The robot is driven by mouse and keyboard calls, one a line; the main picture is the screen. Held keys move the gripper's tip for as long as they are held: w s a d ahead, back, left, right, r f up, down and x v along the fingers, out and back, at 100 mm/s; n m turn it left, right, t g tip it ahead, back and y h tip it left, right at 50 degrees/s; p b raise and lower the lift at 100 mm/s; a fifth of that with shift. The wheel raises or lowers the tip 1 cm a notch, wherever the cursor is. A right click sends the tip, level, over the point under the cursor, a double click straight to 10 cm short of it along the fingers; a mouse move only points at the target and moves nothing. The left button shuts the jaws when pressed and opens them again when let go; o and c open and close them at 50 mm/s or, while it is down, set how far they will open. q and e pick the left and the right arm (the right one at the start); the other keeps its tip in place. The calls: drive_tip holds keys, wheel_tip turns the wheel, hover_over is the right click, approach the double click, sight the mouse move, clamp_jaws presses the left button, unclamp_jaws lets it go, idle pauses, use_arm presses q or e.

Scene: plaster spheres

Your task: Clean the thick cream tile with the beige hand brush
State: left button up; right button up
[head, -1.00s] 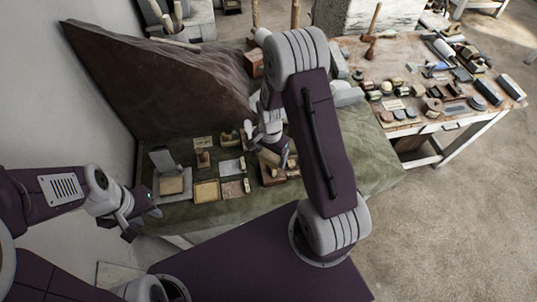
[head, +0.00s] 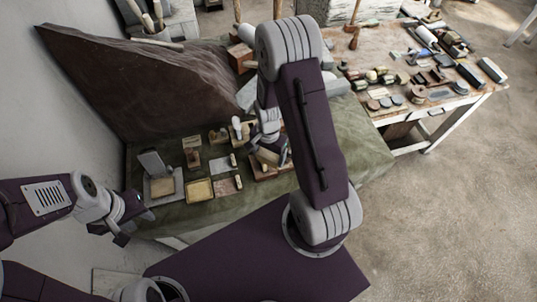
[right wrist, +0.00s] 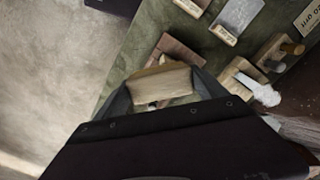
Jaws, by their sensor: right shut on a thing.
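My right gripper (right wrist: 162,88) is shut on the beige hand brush (right wrist: 163,82), whose pale wooden block shows between the dark fingers in the right wrist view. In the head view the same gripper (head: 266,150) is low over the right part of the green-covered table; the forearm partly hides it. Two cream tiles lie to its left: a tan one (head: 162,187) on a grey slab and a yellowish one (head: 199,191) beside it. I cannot tell which is the thick one. My left gripper (head: 134,222) hangs near the table's left front edge, away from both tiles; its jaw opening is unclear.
A reddish-brown board (right wrist: 178,50) lies just beyond the held brush. Small wooden-handled tools (right wrist: 248,82) and grey pieces (right wrist: 237,15) are close by. A big dark stone slab (head: 140,90) leans at the back. A cluttered second table (head: 410,100) stands at the right.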

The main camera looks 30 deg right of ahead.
sight(258, 150)
drive_tip(key=shift+w+a, duration=0.5)
drive_tip(key=shift+w, duration=0.35)
drive_tip(key=shift+w+a, duration=0.5)
drive_tip(key=shift+w, duration=0.35)
drive_tip(key=shift+w+a, duration=0.1)
drive_tip(key=shift+w, duration=0.05)
drive_tip(key=shift+s+d, duration=0.6)
drive_tip(key=shift+s, duration=0.4)
drive_tip(key=shift+s+d, duration=0.6)
drive_tip(key=shift+s, duration=0.35)
drive_tip(key=shift+w+a+r+p, duration=0.3)
drive_tip(key=shift+w+r+p, duration=0.1)
drive_tip(key=shift+w+p, duration=0.1)
drive_tip(key=shift+w+a+r+p, duration=0.3)
drive_tip(key=shift+w+r+p, duration=0.1)
drive_tip(key=shift+w, duration=0.1)
drive_tip(key=shift+w+d+f, duration=0.1)
drive_tip(key=shift+w+d, duration=0.1)
drive_tip(key=shift+w, duration=0.5)
drive_tip(key=shift+w+d+f, duration=0.1)
drive_tip(key=shift+w+d, duration=0.05)
drive_tip(key=shift+w, duration=0.55)
drive_tip(key=shift+s, duration=0.1)
drive_tip(key=shift+f+b, duration=0.6)
